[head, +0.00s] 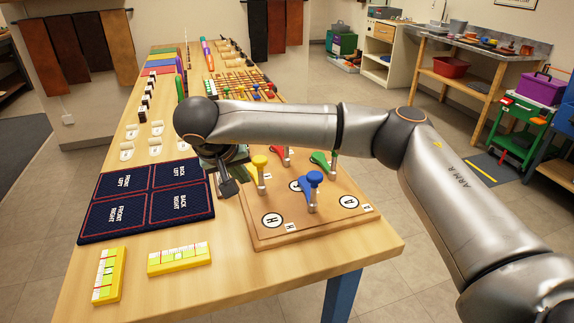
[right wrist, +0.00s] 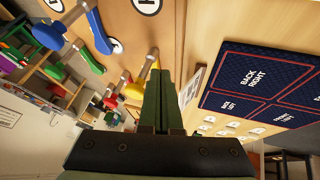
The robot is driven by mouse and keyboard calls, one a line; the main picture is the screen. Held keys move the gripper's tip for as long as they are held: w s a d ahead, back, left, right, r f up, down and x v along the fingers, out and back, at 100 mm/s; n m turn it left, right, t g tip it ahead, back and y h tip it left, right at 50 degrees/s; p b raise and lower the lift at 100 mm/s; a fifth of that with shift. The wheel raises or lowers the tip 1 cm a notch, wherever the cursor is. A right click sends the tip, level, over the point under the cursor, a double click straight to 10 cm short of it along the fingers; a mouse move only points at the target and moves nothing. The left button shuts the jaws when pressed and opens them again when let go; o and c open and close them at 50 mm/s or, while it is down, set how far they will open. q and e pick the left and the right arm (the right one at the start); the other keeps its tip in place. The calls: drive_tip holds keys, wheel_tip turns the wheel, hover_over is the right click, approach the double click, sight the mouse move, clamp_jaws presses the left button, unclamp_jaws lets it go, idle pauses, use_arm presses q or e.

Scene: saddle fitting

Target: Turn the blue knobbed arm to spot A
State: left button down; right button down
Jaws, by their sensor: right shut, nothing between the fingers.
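The blue knobbed arm (head: 314,180) stands on the wooden board (head: 320,230), right of the yellow knobbed arm. Its blue parts also show in the right wrist view (right wrist: 97,32), at the upper left. Round lettered spots lie on the board, one at the front left (head: 271,220) and one at the right (head: 348,201). Another spot (head: 295,185) is partly hidden beside the blue arm. I cannot make out which is A. My right gripper (head: 229,188) is shut and empty at the board's left edge, apart from the blue arm. My left gripper is not in view.
A yellow knobbed arm (head: 261,163) stands close to my right gripper. A green one (head: 320,158) and a red one, partly behind my right arm, stand farther back. A dark blue labelled mat (head: 147,199) lies left of the board. Yellow blocks (head: 180,258) lie in front.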

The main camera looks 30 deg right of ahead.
drive_tip(key=d+h, duration=0.2)
drive_tip(key=d, duration=0.1)
approach(282, 190)
drive_tip(key=shift+n+g, duration=0.4)
drive_tip(key=x, duration=0.6)
drive_tip(key=shift+w+r, duration=0.15)
drive_tip(key=shift+w, duration=0.2)
drive_tip(key=shift+s+d+r, duration=0.1)
drive_tip(key=shift+d, duration=0.5)
drive_tip(key=shift+s+d+r, duration=0.1)
drive_tip(key=shift+s+d, duration=0.05)
drive_tip(key=shift+d, duration=0.5)
drive_tip(key=shift+s+d, duration=0.1)
drive_tip(key=shift+d, duration=0.45)
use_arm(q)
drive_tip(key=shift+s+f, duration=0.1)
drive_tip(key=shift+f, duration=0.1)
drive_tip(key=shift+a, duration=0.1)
use_arm(e)
drive_tip(key=shift+d, duration=0.15)
